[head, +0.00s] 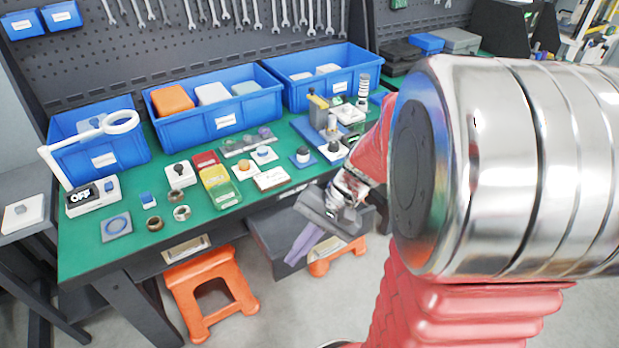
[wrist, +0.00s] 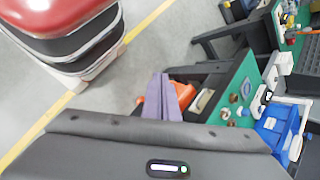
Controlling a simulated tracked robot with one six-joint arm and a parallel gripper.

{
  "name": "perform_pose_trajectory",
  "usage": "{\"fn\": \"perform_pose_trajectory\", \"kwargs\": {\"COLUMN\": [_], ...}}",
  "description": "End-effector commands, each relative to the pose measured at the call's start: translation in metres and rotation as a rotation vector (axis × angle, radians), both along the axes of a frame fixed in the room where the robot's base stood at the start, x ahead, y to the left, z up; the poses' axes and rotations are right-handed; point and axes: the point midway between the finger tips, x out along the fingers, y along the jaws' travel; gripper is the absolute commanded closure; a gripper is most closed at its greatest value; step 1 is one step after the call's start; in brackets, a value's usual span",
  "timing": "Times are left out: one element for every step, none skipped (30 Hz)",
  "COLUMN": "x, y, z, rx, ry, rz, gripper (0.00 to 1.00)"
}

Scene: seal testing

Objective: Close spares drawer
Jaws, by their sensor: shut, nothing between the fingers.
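Under the green-topped workbench (head: 85,262), a dark grey drawer (head: 268,238) stands pulled out in the head view. I take it for the spares drawer, but no name on it is legible. My gripper (head: 303,246) is shut and empty, with its purple fingers pointing down in front of the drawer. The gripper and wrist cover part of the drawer, and I cannot tell whether they touch it. In the wrist view, the shut purple fingers (wrist: 162,97) show against the floor and an orange stool.
Another drawer front (head: 186,249) with a pale label sits flush at the left. Orange stools (head: 208,285) stand below the bench. Blue bins (head: 226,122), rings and small parts cover the top. My red arm and a metal cylinder of mine hide the right side.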

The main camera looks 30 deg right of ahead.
Motion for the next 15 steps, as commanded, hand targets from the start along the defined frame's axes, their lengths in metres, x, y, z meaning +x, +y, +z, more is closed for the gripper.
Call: {"fn": "perform_pose_trajectory", "kwargs": {"x": [0.003, 0.005, 0.008, 0.010, 0.012, 0.015, 0.017, 0.019, 0.022, 0.024, 0.026, 0.029, 0.031, 0.033, 0.035], "y": [-0.005, -0.007, -0.011, -0.013, -0.016, -0.020, -0.023, -0.026, -0.031, -0.034, -0.038, -0.043, -0.047, -0.051, -0.057], "z": [-0.006, -0.009, -0.013, -0.016, -0.018, -0.022, -0.025, -0.028, -0.032, -0.035, -0.037, -0.041, -0.044, -0.047, -0.051], "rx": [0.043, 0.068, 0.100, 0.126, 0.151, 0.184, 0.210, 0.235, 0.269, 0.294, 0.318, 0.353, 0.378, 0.402, 0.436], "ry": [0.022, 0.030, 0.043, 0.051, 0.060, 0.070, 0.076, 0.084, 0.092, 0.097, 0.103, 0.109, 0.113, 0.117, 0.121], "rz": [-0.040, -0.064, -0.095, -0.118, -0.142, -0.174, -0.200, -0.223, -0.256, -0.281, -0.306, -0.339, -0.366, -0.391, -0.426], "gripper": [1.00, 1.00, 1.00, 1.00, 1.00, 1.00, 1.00, 1.00, 1.00, 1.00, 1.00, 1.00, 1.00, 1.00, 1.00]}}
